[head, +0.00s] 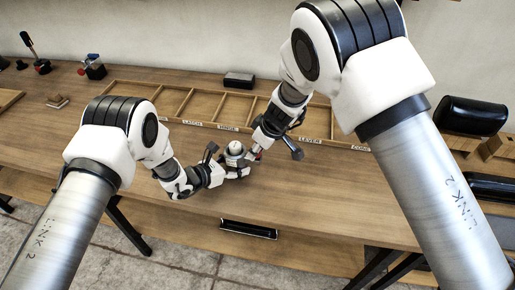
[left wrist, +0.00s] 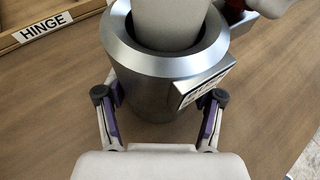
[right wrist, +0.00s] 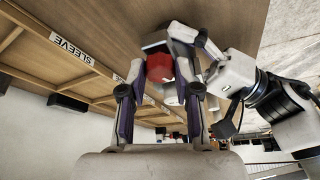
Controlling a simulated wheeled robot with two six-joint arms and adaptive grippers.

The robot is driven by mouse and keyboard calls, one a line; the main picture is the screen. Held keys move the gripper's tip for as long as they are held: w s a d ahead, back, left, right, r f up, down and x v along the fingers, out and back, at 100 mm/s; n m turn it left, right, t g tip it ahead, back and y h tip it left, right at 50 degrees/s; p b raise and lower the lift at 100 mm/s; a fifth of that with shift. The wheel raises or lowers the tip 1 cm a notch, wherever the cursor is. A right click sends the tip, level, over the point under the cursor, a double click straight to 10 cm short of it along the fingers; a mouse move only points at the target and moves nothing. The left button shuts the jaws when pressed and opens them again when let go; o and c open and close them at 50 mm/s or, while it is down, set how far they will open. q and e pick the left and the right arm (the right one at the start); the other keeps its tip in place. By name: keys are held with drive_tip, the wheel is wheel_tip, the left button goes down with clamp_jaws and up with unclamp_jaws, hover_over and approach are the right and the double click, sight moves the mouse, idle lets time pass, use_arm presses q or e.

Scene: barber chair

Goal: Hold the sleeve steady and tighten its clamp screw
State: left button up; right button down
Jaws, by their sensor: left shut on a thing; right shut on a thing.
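The sleeve (head: 236,161) is a grey metal collar standing on the table, with a white post or shaft (left wrist: 168,22) rising through its bore. My left gripper (head: 221,173) is shut around the sleeve, with one finger on each side of it in the left wrist view (left wrist: 162,98). A small label plate (left wrist: 203,90) is on its side, its text unreadable. The clamp screw's red head (right wrist: 160,68) is between the fingers of my right gripper (right wrist: 159,82), at the sleeve's right side. In the head view, that gripper (head: 258,148) hides most of the screw.
A shallow wooden tray (head: 170,103) with labelled compartments lies behind the sleeve. A small dark block (head: 238,80) is beyond it. Black padded parts (head: 472,116) stand at the right. The table's front strip is clear.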

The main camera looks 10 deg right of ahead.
idle(0.3)
drive_tip(key=c, duration=0.8)
unclamp_jaws()
drive_tip(key=v, duration=1.2)
